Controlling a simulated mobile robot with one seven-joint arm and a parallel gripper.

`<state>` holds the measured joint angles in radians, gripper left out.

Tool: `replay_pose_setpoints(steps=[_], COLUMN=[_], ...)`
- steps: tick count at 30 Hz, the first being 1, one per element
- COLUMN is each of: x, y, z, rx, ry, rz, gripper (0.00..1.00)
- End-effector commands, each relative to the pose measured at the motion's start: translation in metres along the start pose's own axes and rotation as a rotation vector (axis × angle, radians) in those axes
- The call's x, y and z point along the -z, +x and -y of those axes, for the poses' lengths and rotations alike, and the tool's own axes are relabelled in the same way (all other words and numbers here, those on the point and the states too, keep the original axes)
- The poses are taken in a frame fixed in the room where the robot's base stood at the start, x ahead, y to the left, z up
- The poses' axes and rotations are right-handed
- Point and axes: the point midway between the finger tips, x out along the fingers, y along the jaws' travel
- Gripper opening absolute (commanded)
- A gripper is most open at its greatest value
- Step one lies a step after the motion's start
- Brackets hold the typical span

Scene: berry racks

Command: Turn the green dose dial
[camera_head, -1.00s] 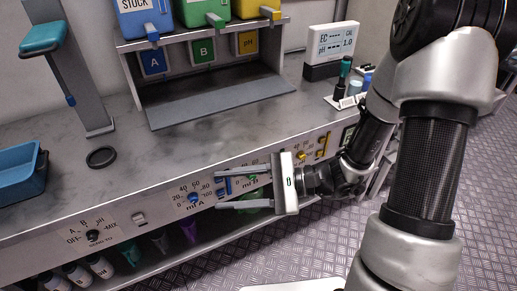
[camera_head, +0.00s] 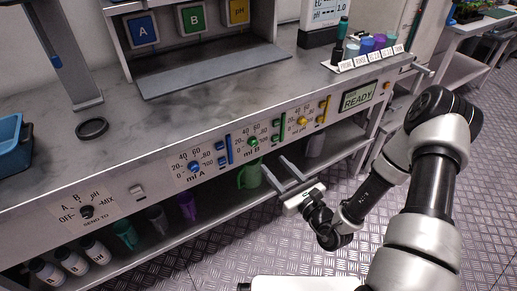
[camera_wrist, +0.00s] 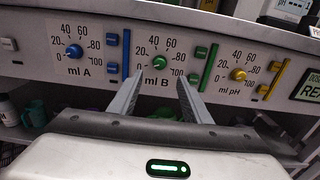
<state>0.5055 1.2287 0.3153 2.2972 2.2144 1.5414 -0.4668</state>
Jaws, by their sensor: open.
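The green dose dial (camera_head: 253,141) sits on the front panel over the label "ml B", between the blue dial (camera_head: 194,167) and the yellow dial (camera_head: 303,120). In the wrist view the green dial (camera_wrist: 159,62) shows just beyond and between my finger tips, with its scale around it. My gripper (camera_head: 272,168) is open and empty in front of the panel, a little below and right of the green dial in the head view. In the wrist view the fingers (camera_wrist: 158,85) are spread apart, and I see no contact with the dial.
A green slider strip (camera_head: 282,127) and a blue one (camera_head: 229,149) flank the green dial. A selector knob (camera_head: 87,212) is at the left of the panel and a READY display (camera_head: 358,96) at the right. A green jug (camera_head: 250,175) stands on the shelf below.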

Motion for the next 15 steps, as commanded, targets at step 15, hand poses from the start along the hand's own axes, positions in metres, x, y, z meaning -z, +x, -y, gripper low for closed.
replay_pose_setpoints(steps=[15], x=[0.001], y=[0.099], z=[0.0], rx=[-0.002], ry=[-0.002], rz=[0.0], gripper=[0.44])
